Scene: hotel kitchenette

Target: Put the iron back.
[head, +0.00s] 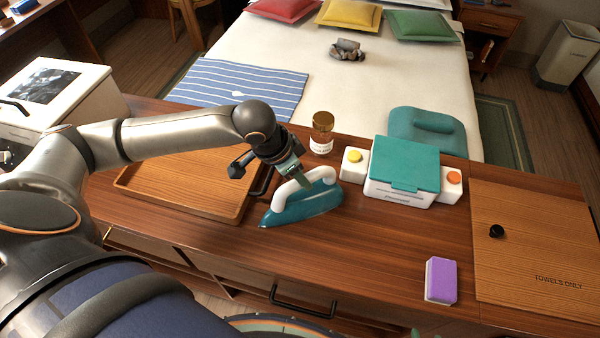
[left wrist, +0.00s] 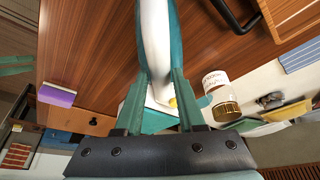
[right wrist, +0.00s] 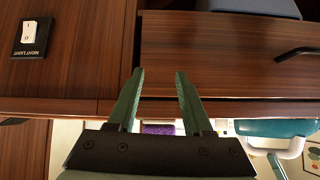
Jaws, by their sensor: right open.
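The iron (head: 303,201), teal with a white handle, is on the wooden counter in the middle of the head view. Its base appears to rest on the counter, but I cannot tell if it is slightly raised. My left gripper (head: 294,176) is at the handle. In the left wrist view its fingers (left wrist: 161,78) stand on both sides of the white handle (left wrist: 156,40) and appear closed on it.
A wooden tray (head: 150,203) is left of the iron, with a brown-topped jar (head: 322,134) behind. A teal-lidded white box (head: 402,172) stands right, between button blocks. Further right are a purple sponge (head: 441,281) and a "TOWELS ONLY" board (head: 535,235). Counter is clear between iron and sponge.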

